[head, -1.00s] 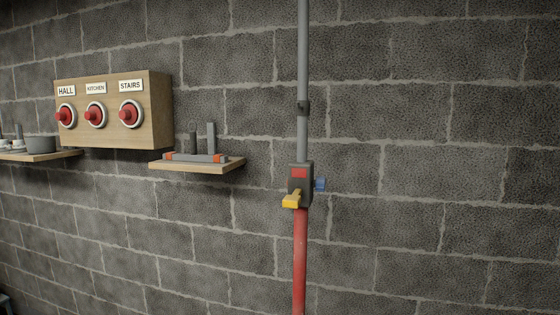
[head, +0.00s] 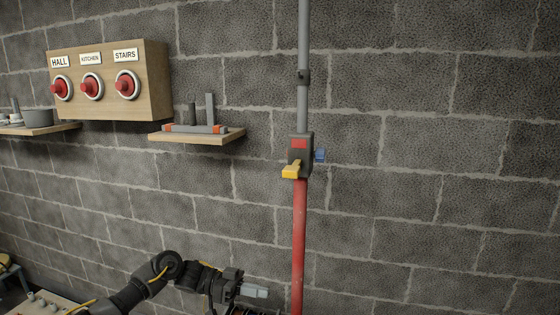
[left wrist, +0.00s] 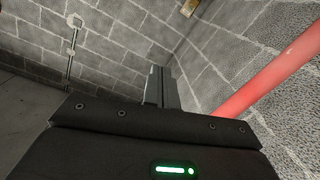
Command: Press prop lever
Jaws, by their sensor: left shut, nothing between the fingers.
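The prop is an upright pole with a red lower tube (head: 299,240) and a grey upper tube (head: 303,45). A dark housing (head: 300,150) joins them, with a red patch, a blue knob (head: 320,155) on its right and a yellow lever (head: 292,171) at its lower front. My left gripper (head: 262,292) is shut and empty, low and left of the red tube, well below the lever. In the left wrist view its fingers (left wrist: 162,88) are together, with the red tube (left wrist: 270,82) to their right. A small yellowish piece (left wrist: 189,7) shows at the top edge. My right gripper is out of view.
A wooden box (head: 110,82) with red HALL, KITCHEN and STAIRS buttons hangs on the block wall (head: 440,140). A small shelf (head: 197,137) with grey and orange parts is left of the prop. The wall right of the prop is clear.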

